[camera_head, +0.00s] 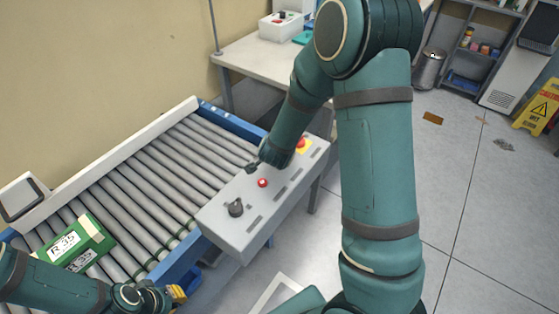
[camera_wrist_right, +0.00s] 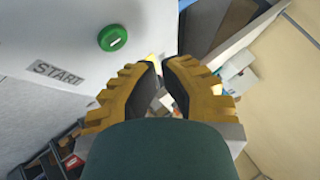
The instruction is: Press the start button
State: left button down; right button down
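The grey control box (camera_head: 235,222) stands at the end of the roller conveyor. In the right wrist view, the green start button (camera_wrist_right: 113,38) sits on the box face above a START label (camera_wrist_right: 56,72). My right gripper (camera_wrist_right: 161,64) is beside the button, apart from it in that view; its yellow fingers nearly meet at the tips, with nothing between them. In the head view my right arm reaches over the box and I cannot make out the green button. My left gripper (camera_head: 178,293) is low at the left, by the conveyor edge; its fingers are partly hidden.
The box also carries a black knob (camera_head: 236,208), a red button (camera_head: 262,183) and a red button on yellow (camera_head: 302,143). A green box labelled R 35 (camera_head: 75,243) lies on the rollers (camera_head: 150,185). A table (camera_head: 255,62) stands behind.

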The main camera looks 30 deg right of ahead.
jog(key=shift+r+p, duration=1.25)
jog(key=shift+r, duration=0.5)
jog(key=shift+f, duration=0.1)
